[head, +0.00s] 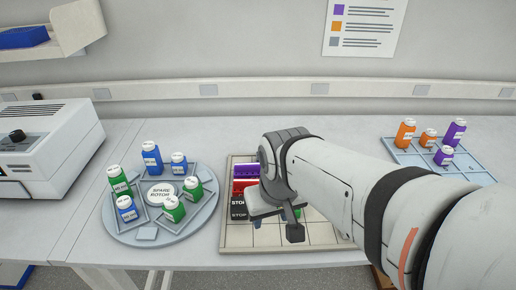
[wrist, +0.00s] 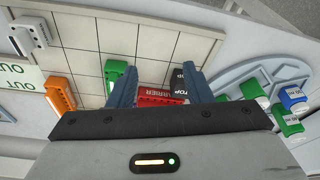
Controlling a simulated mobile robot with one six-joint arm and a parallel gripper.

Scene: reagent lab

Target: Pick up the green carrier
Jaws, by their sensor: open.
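The green carrier (wrist: 116,74) stands on a gridded board (wrist: 95,35) in the wrist view. My gripper (wrist: 159,72) is open above the board, its two blue-grey fingers apart. The left finger overlaps the lower right part of the green carrier, so the carrier is not centred between the fingers. A red carrier (wrist: 160,96) and a black block marked STOP (wrist: 178,80) show between the fingers, near the right one. In the head view my gripper (head: 272,217) hangs over the board, and my arm hides much of it; the green carrier is mostly hidden there.
An orange carrier (wrist: 60,93) and a white one (wrist: 29,35) stand left on the board in the wrist view. A purple carrier (head: 246,170) is at its back left. A round rotor (head: 159,192) with bottles stands left, and a bottle tray (head: 470,170) right.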

